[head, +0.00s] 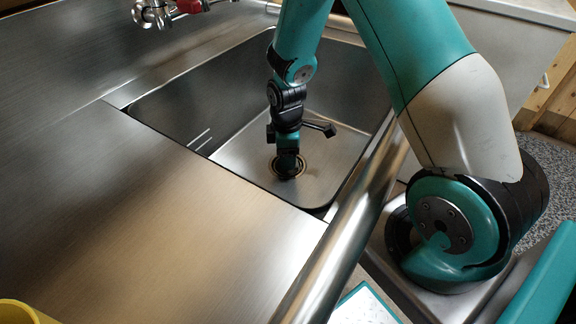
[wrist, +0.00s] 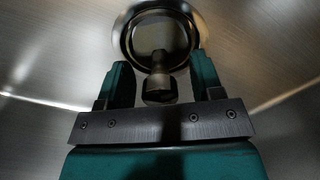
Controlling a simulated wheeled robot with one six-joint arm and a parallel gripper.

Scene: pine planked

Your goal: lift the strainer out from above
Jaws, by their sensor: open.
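The strainer (wrist: 159,88) shows in the wrist view as a dark post with a rounded knob, standing up from the round drain (wrist: 126,42) in the sink floor. My gripper (wrist: 160,64) is open, with one teal finger on each side of the knob. Gaps show between the knob and both fingers, so it is not gripped. In the head view my gripper (head: 287,172) points down over the drain and hides the strainer and most of the drain ring (head: 303,168).
The steel sink basin (head: 240,160) has walls around my arm. A flat steel counter (head: 130,210) lies to the left, and a thick rounded rail (head: 345,235) runs along the near right side. A tap with red parts (head: 165,10) is at the top left.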

